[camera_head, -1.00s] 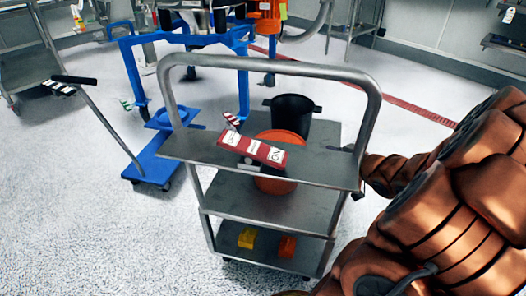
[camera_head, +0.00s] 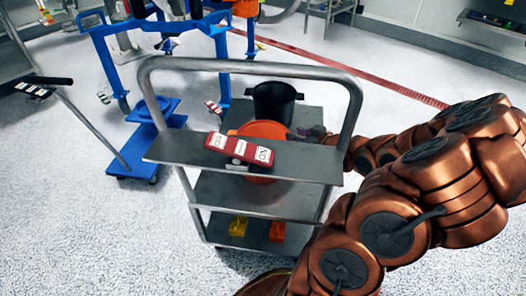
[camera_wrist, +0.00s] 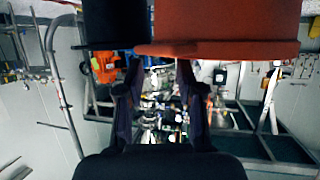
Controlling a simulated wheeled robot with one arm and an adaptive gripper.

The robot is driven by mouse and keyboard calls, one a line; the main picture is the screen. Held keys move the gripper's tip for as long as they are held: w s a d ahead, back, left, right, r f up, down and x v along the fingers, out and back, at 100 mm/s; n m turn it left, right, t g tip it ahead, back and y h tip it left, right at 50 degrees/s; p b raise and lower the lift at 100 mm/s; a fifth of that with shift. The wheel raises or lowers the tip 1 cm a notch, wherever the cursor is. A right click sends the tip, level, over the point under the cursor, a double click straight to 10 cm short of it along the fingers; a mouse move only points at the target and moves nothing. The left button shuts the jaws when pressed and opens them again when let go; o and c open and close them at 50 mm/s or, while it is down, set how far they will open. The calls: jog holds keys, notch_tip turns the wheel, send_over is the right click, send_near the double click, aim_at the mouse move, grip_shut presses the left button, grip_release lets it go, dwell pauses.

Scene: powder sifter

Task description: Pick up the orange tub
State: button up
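The orange tub (camera_head: 262,129) sits on the cart's upper deck, partly hidden behind the cart's raised front shelf and a red label plate. A black pot (camera_head: 273,103) stands just behind it. My gripper (camera_head: 314,134) is low at the right side of the tub and pot, small and dark in the head view. In the wrist view the tub (camera_wrist: 225,25) fills the upper right and the pot (camera_wrist: 112,22) the upper left. My gripper's two fingers (camera_wrist: 160,80) are spread apart with nothing between them. Whether either finger touches the tub cannot be told.
The grey metal cart (camera_head: 262,187) has a tall tube handle arching over the tub. Yellow (camera_head: 238,226) and orange (camera_head: 277,231) blocks lie on the lower shelf. A blue trolley (camera_head: 145,150) stands left. Floor in front is clear.

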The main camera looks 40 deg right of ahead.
aim_at(284, 128)
jog(key=shift+w+f, duration=0.2)
jog(key=shift+w, duration=0.15)
jog(key=shift+p+x, duration=0.45)
jog(key=shift+x, duration=0.45)
jog(key=shift+b+x, duration=0.4)
jog(key=shift+x, duration=0.45)
jog(key=shift+w+d, duration=0.25)
jog(key=shift+w, duration=0.45)
jog(key=shift+w+f+b, duration=0.4)
jog(key=shift+w+b, duration=0.25)
jog(key=shift+b, duration=0.05)
jog(key=shift+w, duration=0.45)
jog(key=shift+c, duration=0.3)
